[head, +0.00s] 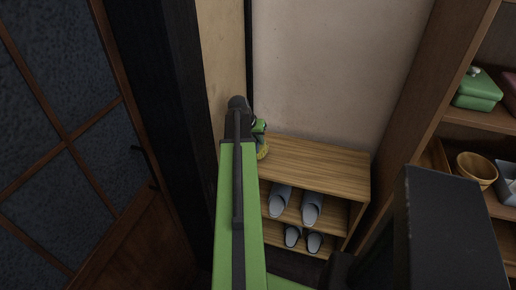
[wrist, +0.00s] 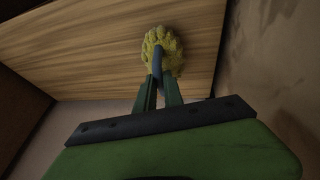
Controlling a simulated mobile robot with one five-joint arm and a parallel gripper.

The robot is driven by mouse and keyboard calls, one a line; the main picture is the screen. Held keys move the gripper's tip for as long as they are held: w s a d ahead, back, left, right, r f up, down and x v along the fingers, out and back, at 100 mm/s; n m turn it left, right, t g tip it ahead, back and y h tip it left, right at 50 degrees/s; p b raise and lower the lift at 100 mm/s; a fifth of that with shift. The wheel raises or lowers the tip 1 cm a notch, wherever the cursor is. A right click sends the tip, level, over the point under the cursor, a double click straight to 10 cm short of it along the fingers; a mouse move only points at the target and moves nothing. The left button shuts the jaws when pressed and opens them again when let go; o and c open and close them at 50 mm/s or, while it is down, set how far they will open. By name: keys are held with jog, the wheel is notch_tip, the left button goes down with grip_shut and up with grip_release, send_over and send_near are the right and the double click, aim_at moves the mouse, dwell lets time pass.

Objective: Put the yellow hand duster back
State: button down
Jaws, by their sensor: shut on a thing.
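The yellow hand duster (wrist: 162,48) has a fluffy yellow head and a dark blue-grey handle. My gripper (wrist: 157,88) is shut on the handle in the wrist view. The head lies over the wooden top of the shoe rack (wrist: 100,62); I cannot tell whether it touches the wood. In the head view, a bit of the duster's yellow (head: 262,152) shows beside my gripper (head: 260,130), at the left end of the rack top (head: 315,165). My green arm hides the rest of the duster there.
Two pairs of grey slippers (head: 296,205) sit on the rack's lower shelves. The rack top is bare to the right of the duster. A bookcase at right holds a green box (head: 478,90) and a yellow bowl (head: 477,169). A dark post (head: 165,110) and sliding door (head: 60,110) stand at left.

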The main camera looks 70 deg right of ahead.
notch_tip(320, 180, down, 2)
jog(key=shift+f+b, duration=0.25)
jog(key=shift+b, duration=0.25)
jog(key=shift+r, duration=0.25)
jog(key=shift+f, duration=0.15)
jog(key=c, duration=1.5)
grip_release()
jog(key=shift+o, duration=0.2)
jog(key=shift+r+p, duration=0.5)
jog(key=shift+p, duration=0.05)
jog(key=p+v, duration=1)
jog(key=v, duration=0.1)
jog(key=shift+a, duration=0.2)
